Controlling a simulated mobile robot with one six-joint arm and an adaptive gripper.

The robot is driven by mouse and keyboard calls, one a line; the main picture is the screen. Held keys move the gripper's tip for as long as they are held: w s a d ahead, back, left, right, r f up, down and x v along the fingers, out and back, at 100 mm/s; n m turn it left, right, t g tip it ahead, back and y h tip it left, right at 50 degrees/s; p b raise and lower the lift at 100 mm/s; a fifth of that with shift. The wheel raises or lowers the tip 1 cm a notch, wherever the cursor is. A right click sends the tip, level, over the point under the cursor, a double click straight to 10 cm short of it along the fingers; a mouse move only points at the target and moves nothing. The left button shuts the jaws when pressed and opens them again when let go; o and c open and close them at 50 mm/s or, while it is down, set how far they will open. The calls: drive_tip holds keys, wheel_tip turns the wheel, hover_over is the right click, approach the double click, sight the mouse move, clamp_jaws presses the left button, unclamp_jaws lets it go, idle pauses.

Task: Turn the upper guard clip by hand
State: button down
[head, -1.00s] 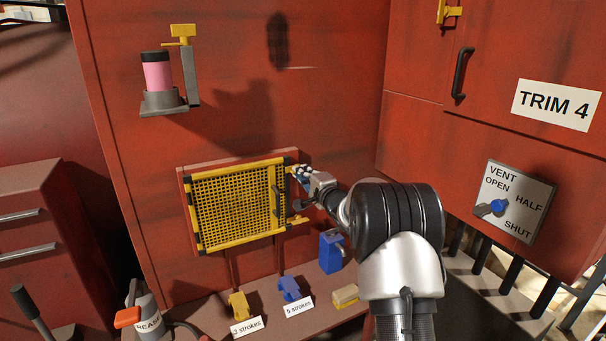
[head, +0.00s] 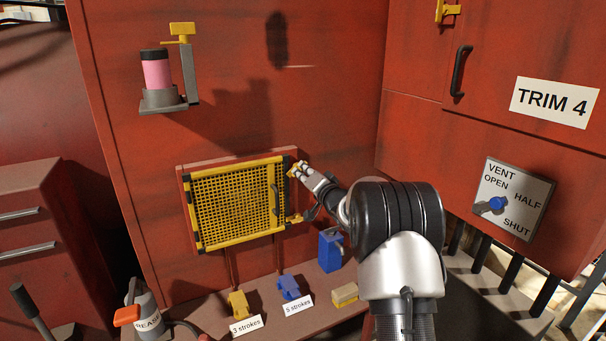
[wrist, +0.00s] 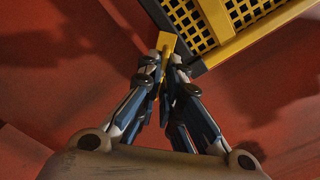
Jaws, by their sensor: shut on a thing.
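The yellow mesh guard (head: 238,205) sits in a dark-cornered frame on the red wall. The yellow upper guard clip (head: 293,170) is at its upper right corner, mostly hidden by my gripper in the head view. My gripper (head: 299,171) is shut on this clip. In the wrist view my gripper (wrist: 165,62) has its fingertips on both sides of the upper clip (wrist: 167,42), beside the guard's black corner. A yellow lower clip (head: 296,218) sticks out at the guard's lower right corner.
Below the guard, a ledge holds a yellow block (head: 238,304), a blue block (head: 289,288) and a blue box (head: 330,250). A bracket with a pink jar (head: 156,74) is above left. The vent panel (head: 513,200) is at the right.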

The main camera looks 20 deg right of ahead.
drive_tip(key=shift+a+r+n+b, duration=0.15)
drive_tip(key=shift+n+b, duration=0.45)
drive_tip(key=shift+n, duration=1.05)
drive_tip(key=shift+d+r+n+b, duration=0.15)
drive_tip(key=shift+n+b, duration=0.5)
drive_tip(key=shift+n, duration=1.05)
drive_tip(key=shift+a+r+n+b, duration=0.2)
drive_tip(key=shift+n+b, duration=0.4)
drive_tip(key=shift+n, duration=1.05)
drive_tip(key=shift+r, duration=0.1)
drive_tip(key=c, duration=1.8)
unclamp_jaws()
drive_tip(key=shift+w, duration=0.1)
drive_tip(key=shift+f, duration=0.2)
